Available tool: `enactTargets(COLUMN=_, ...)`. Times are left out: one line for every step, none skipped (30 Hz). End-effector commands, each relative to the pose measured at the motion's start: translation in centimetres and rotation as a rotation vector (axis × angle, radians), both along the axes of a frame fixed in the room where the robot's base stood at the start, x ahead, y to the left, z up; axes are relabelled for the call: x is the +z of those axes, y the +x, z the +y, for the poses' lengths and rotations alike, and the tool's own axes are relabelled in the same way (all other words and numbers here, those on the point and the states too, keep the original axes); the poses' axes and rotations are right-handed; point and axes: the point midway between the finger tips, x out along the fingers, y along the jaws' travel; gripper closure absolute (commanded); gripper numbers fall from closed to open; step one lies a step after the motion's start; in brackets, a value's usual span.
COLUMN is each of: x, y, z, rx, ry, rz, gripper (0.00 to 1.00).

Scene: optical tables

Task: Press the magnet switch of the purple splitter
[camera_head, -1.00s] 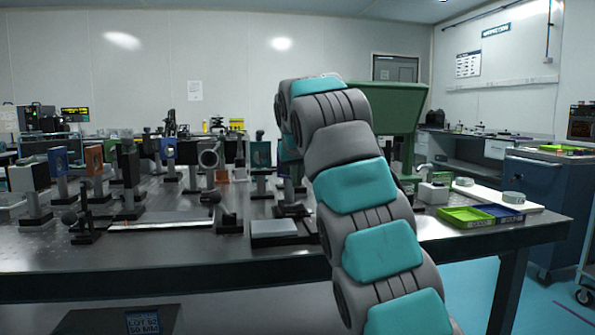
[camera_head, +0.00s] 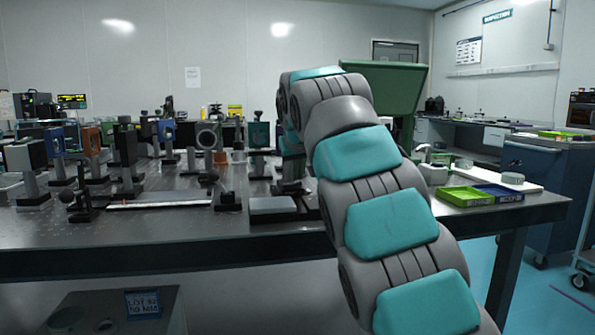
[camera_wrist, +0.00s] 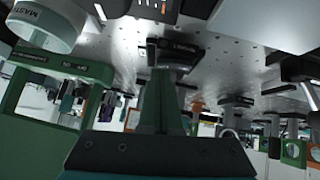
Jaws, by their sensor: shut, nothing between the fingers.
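I cannot pick out the purple splitter or its magnet switch for certain in either view. In the wrist view, my gripper (camera_wrist: 163,78) shows as a dark block with green, narrowing fingers, shut and empty. Its tips point toward a dark mount base (camera_wrist: 178,52) on the perforated table; whether they touch cannot be told. In the head view my gripper is hidden behind my teal and grey arm. Several mounted optics stand on the optical table (camera_head: 250,232), among them a blue one (camera_head: 166,130), an orange-brown one (camera_head: 91,141) and a dark green one (camera_head: 258,135).
A large green housing (camera_head: 385,88) stands behind my arm. A green tray (camera_head: 466,196) lies at the table's right. A flat grey-topped block (camera_head: 273,206) and a long flat bar (camera_head: 158,201) lie near the front edge. A round part (camera_wrist: 43,28) is close in the wrist view.

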Motion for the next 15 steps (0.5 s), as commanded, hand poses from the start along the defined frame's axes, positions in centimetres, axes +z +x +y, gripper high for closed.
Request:
enactTargets(x=0.03, y=0.0, z=0.0, rx=0.0, ry=0.0, rz=0.0, gripper=1.0)
enactTargets(x=0.04, y=-0.01, z=0.0, rx=0.0, ry=0.0, rz=-0.001, gripper=1.0)
enactTargets(x=0.05, y=-0.01, z=0.0, rx=0.0, ry=0.0, rz=-0.001, gripper=1.0)
enactTargets(x=0.05, y=-0.01, z=0.0, rx=0.0, ry=0.0, rz=-0.001, gripper=1.0)
enactTargets(x=0.05, y=-0.01, z=0.0, rx=0.0, ry=0.0, rz=-0.001, gripper=1.0)
enactTargets(x=-0.01, y=0.0, z=-0.01, rx=0.0, ry=0.004, rz=0.0, gripper=1.0)
enactTargets(x=-0.09, y=-0.01, z=-0.06, rx=0.0, ry=0.01, rz=0.003, gripper=1.0)
enactTargets(x=-0.22, y=0.0, z=-0.13, rx=0.0, ry=0.02, rz=0.006, gripper=1.0)
enactTargets(x=-0.46, y=0.0, z=-0.21, rx=0.0, ry=0.041, rz=0.013, gripper=1.0)
enactTargets(x=-0.66, y=-0.01, z=-0.24, rx=0.001, ry=0.06, rz=0.018, gripper=1.0)
enactTargets(x=-0.64, y=-0.01, z=-0.23, rx=0.001, ry=0.071, rz=0.02, gripper=1.0)
enactTargets(x=-0.48, y=0.02, z=-0.21, rx=0.001, ry=0.066, rz=0.018, gripper=1.0)
enactTargets(x=-0.47, y=0.03, z=-0.2, rx=0.001, ry=0.065, rz=0.018, gripper=1.0)
enactTargets(x=-0.49, y=0.03, z=-0.2, rx=0.001, ry=0.065, rz=0.018, gripper=1.0)
enactTargets(x=-0.49, y=0.03, z=-0.2, rx=0.001, ry=0.065, rz=0.018, gripper=1.0)
